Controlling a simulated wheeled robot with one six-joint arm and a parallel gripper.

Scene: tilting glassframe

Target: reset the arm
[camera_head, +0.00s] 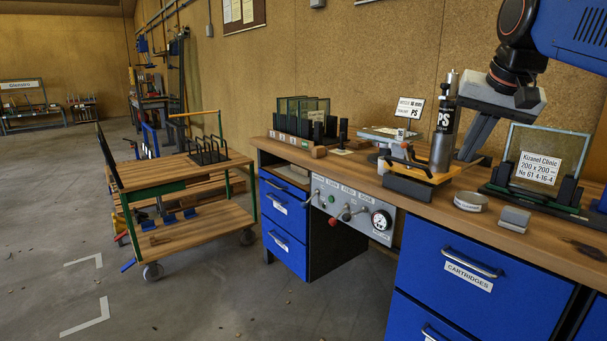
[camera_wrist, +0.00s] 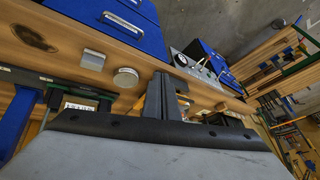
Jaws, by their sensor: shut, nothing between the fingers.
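My gripper (camera_head: 466,156) hangs over the workbench at the right of the head view, its dark fingers pointing down just right of a grey-black cylinder marked PS (camera_head: 444,136). The fingers are together and empty. In the wrist view the fingers (camera_wrist: 163,80) also show close together, over the bench edge. The cylinder stands upright on an orange-topped stand (camera_head: 420,174). I cannot tell whether the fingers touch the cylinder or stand in front of it.
Right of the gripper, a glass pane labelled Kizanel Clinic (camera_head: 540,158) stands in a dark holder. A round tin (camera_head: 470,202) and a small grey block (camera_head: 514,219) lie near the bench front (camera_head: 400,195). A wooden cart (camera_head: 165,170) stands left, with open floor around it.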

